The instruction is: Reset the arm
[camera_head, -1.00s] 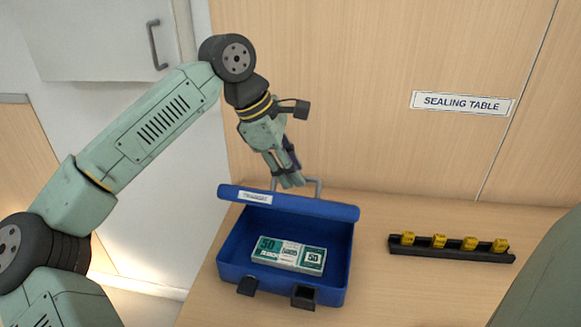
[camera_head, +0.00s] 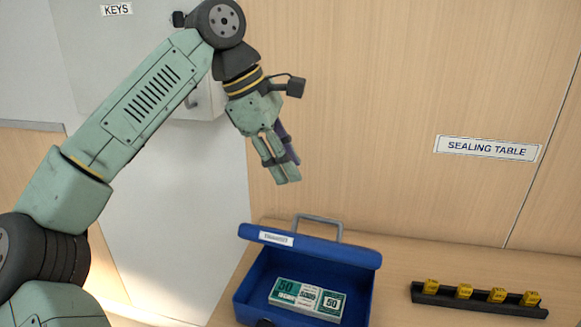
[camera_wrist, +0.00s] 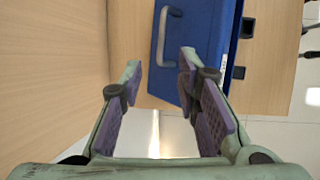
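My gripper (camera_head: 284,172) hangs in the air above and behind the blue cash box, in front of the wooden back panel. In the wrist view my gripper (camera_wrist: 160,75) has its two fingers apart with nothing between them. The blue box (camera_head: 247,285) stands on the table with its lid up and its grey handle (camera_head: 318,222) at the back. A green and white banded bundle marked 50 (camera_head: 308,298) lies inside it. In the wrist view the blue box (camera_wrist: 208,30) and its handle show beyond the fingertips.
A black rack (camera_head: 478,302) with several yellow pieces stands on the wooden table (camera_head: 395,268) to the right of the box. A "SEALING TABLE" sign (camera_head: 487,148) is on the back panel. A grey cabinet marked "KEYS" (camera_head: 117,9) hangs at the upper left, behind my arm.

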